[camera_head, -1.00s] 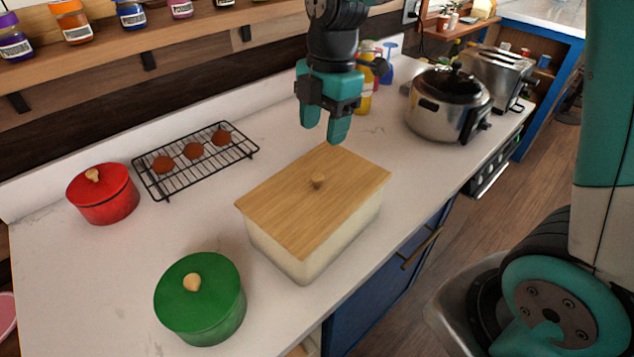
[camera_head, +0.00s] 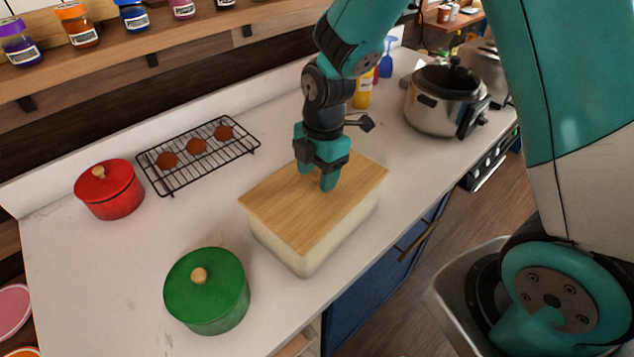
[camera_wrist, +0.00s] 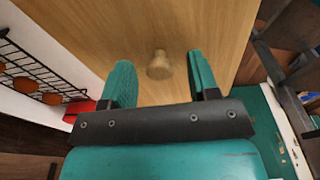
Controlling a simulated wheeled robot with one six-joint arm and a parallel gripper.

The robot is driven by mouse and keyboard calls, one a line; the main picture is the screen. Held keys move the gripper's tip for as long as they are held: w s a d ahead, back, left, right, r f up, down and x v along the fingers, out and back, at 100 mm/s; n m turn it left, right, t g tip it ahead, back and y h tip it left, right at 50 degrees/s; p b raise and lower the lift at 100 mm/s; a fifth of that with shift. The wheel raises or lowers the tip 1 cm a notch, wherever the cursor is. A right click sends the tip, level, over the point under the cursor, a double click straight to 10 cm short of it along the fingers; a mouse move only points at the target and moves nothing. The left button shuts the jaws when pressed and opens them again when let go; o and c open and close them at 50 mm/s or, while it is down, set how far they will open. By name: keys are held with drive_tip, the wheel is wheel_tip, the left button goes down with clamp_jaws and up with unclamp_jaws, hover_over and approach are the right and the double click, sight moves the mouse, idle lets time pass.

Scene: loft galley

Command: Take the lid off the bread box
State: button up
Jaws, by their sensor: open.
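The bread box (camera_head: 302,248) is a cream box on the white counter. Its flat wooden lid (camera_head: 281,207) lies on top. In the wrist view the lid (camera_wrist: 140,25) fills the middle, with its small round wooden knob (camera_wrist: 159,65) showing between my fingertips and a little ahead of them. My gripper (camera_head: 318,178) is just above the lid, pointing down over its middle, and hides the knob in the head view. In the wrist view my gripper (camera_wrist: 160,75) is open and empty, with one finger on each side of the knob.
A green lidded pot (camera_head: 207,297) stands close in front of the box. A red pot (camera_head: 110,190) and a wire rack (camera_head: 190,165) with cookies are at the left. A steel cooker (camera_head: 440,105) stands to the right. A spice shelf (camera_head: 130,45) runs along the wall.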

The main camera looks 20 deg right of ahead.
clamp_jaws()
drive_tip(key=shift+r, duration=0.1)
